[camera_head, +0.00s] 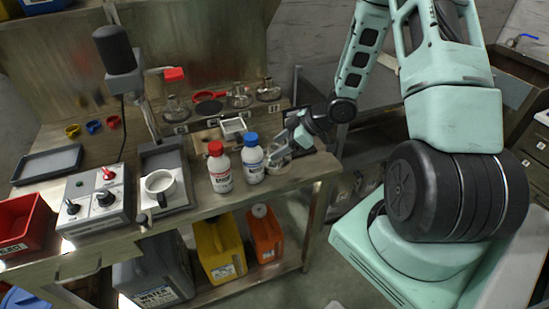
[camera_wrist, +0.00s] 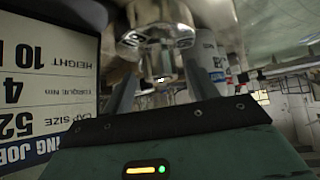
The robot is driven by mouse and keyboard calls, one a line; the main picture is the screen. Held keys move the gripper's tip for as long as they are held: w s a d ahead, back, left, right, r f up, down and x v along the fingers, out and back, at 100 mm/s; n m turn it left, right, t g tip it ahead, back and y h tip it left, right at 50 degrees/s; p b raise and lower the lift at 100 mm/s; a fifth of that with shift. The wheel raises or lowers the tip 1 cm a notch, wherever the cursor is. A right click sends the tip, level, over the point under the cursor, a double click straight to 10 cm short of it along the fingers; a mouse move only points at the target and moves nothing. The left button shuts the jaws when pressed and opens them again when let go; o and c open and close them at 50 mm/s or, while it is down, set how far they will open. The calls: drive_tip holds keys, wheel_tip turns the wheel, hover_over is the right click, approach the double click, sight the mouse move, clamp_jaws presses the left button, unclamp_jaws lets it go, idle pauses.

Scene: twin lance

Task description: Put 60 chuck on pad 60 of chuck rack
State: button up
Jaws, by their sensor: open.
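A silvery metal chuck (camera_head: 280,164) sits near the right end of the bench, beside the blue-capped bottle; I cannot read its size. My gripper (camera_head: 276,147) is low at this chuck, open. In the wrist view the shiny chuck (camera_wrist: 152,40) shows just beyond and between my two fingers (camera_wrist: 160,88); I cannot tell whether they touch it. The chuck rack (camera_head: 222,129) stands along the back of the bench. Metal chucks stand on it at left (camera_head: 175,108), centre right (camera_head: 239,97) and right (camera_head: 268,91). A dark round pad (camera_head: 208,107) between them looks bare. Most rack numbers are unreadable.
A red-capped bottle (camera_head: 219,168) and a blue-capped bottle (camera_head: 252,160) stand close left of my gripper. A job card (camera_wrist: 45,80) is close at left in the wrist view.

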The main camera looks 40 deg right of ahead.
drive_tip(key=shift+x, duration=1.25)
clamp_jaws()
drive_tip(key=shift+r, duration=0.15)
